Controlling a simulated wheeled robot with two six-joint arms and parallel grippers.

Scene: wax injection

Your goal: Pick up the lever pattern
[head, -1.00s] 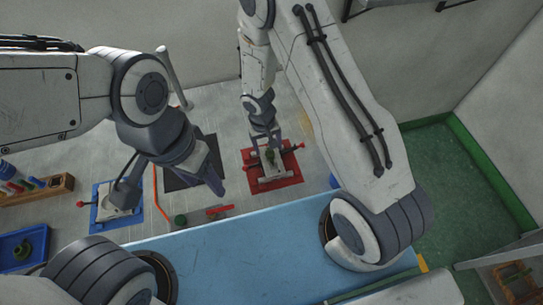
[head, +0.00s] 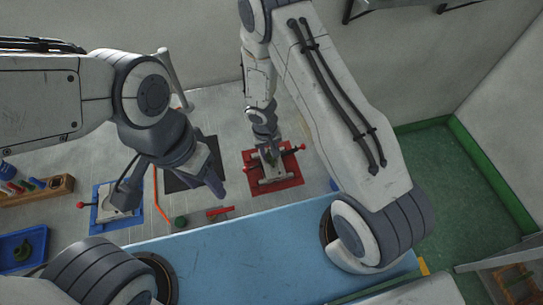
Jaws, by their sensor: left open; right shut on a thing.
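A small green wax piece (head: 269,155), which I take for the lever pattern, is at the grey metal mould (head: 272,172) on the red mat (head: 295,180). My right gripper (head: 268,150) reaches down over the mould and is shut on this piece. Its fingertips are small and partly hidden, so I cannot tell whether the piece is clear of the mould. My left gripper (head: 214,181) is open and empty, above the table near the dark mat, left of the red mat.
A second mould (head: 106,210) sits on a blue mat (head: 103,189). A blue tray (head: 42,238) with a green piece (head: 23,251) and a wooden rack (head: 60,190) are at the left. A red clamp (head: 220,211) and green knob (head: 181,221) lie between the mats.

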